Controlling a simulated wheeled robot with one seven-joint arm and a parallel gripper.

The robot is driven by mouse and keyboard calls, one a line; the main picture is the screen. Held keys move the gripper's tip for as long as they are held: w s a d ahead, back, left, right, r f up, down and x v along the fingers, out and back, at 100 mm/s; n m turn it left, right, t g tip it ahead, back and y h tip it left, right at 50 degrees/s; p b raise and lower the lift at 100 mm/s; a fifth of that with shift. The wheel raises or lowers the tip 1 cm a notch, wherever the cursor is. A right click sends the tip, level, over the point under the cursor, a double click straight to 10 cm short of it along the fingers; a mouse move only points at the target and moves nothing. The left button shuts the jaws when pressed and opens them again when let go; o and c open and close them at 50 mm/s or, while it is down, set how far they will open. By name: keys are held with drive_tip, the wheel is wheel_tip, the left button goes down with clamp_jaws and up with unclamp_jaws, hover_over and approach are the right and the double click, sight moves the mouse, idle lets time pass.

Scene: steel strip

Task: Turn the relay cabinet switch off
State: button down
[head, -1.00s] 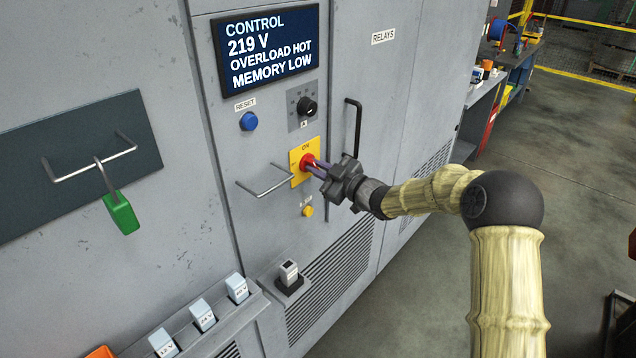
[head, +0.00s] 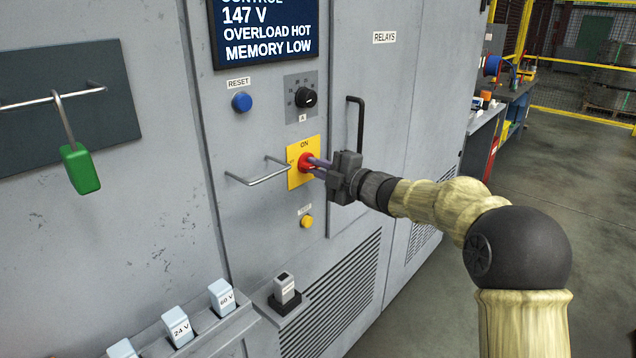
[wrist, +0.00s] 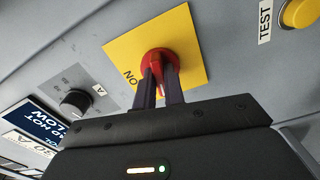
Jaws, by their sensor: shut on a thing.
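The relay cabinet (head: 262,155) is grey and carries a red rotary switch (head: 304,162) on a yellow plate (head: 304,147) marked ON. My gripper (head: 312,166) reaches in from the right and is shut on the red switch handle. In the wrist view the red switch (wrist: 158,66) sits between my two purple fingers (wrist: 160,90). The fingers hide part of the handle. The display (head: 265,34) reads 147 V, OVERLOAD HOT, MEMORY LOW.
A wire-like handle (head: 258,177) juts out just left of the yellow plate. A black dial (head: 305,97), a blue RESET button (head: 241,102) and a yellow button (head: 307,221) are close by. A green padlock (head: 80,168) hangs at left. A black door handle (head: 358,128) stands upright nearby.

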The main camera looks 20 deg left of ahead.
drive_tip(key=shift+f+n+b, duration=0.15)
drive_tip(key=shift+n+b, duration=0.85)
drive_tip(key=shift+n, duration=0.2)
drive_tip(key=c, duration=1.5)
unclamp_jaws()
drive_tip(key=shift+d, duration=0.1)
drive_tip(key=b+v, duration=0.2)
drive_tip(key=v, duration=1.5)
drive_tip(key=shift+s+d, duration=0.1)
drive_tip(key=shift+s, duration=0.05)
